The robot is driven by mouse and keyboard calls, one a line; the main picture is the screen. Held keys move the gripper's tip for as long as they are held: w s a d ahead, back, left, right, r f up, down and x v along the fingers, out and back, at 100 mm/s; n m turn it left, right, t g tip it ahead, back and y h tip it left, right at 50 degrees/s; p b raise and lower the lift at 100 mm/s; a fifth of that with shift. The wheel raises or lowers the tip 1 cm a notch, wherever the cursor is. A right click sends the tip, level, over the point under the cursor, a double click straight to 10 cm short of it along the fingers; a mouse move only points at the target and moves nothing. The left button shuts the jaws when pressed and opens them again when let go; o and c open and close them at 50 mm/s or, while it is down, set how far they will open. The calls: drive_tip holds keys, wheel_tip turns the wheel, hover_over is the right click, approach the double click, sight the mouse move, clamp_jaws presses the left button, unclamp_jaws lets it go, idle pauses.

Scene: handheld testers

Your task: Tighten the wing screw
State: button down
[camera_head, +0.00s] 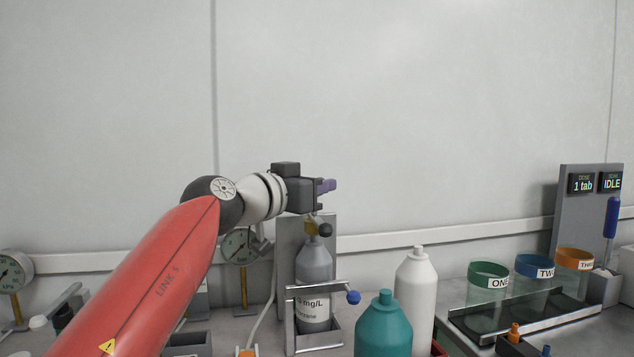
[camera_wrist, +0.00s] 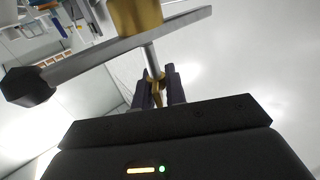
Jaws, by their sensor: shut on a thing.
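My gripper (camera_head: 329,186) is above the grey gas bottle (camera_head: 314,265), its purple fingers pointing right. In the wrist view my gripper (camera_wrist: 159,92) is shut on a small brass piece (camera_wrist: 156,82), which looks like the wing screw, at the end of a thin metal rod (camera_wrist: 151,58). The fingers cover most of it, so its wings and angle are hard to tell. The rod joins a grey metal bar (camera_wrist: 95,60) with a black knob (camera_wrist: 27,87) and a brass block (camera_wrist: 134,14). In the head view my gripper hides the screw.
The bottle stands in a metal holder (camera_head: 318,340) with a blue knob (camera_head: 353,297). A teal bottle (camera_head: 383,325) and a white bottle (camera_head: 415,295) stand to the right. Farther right are labelled jars (camera_head: 488,285) and a display panel (camera_head: 590,200). Pressure gauges (camera_head: 240,246) stand left.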

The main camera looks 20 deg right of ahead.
idle(0.5)
drive_tip(key=c, duration=1.5)
unclamp_jaws()
drive_tip(key=shift+b+v, duration=0.3)
drive_tip(key=shift+v, duration=3.65)
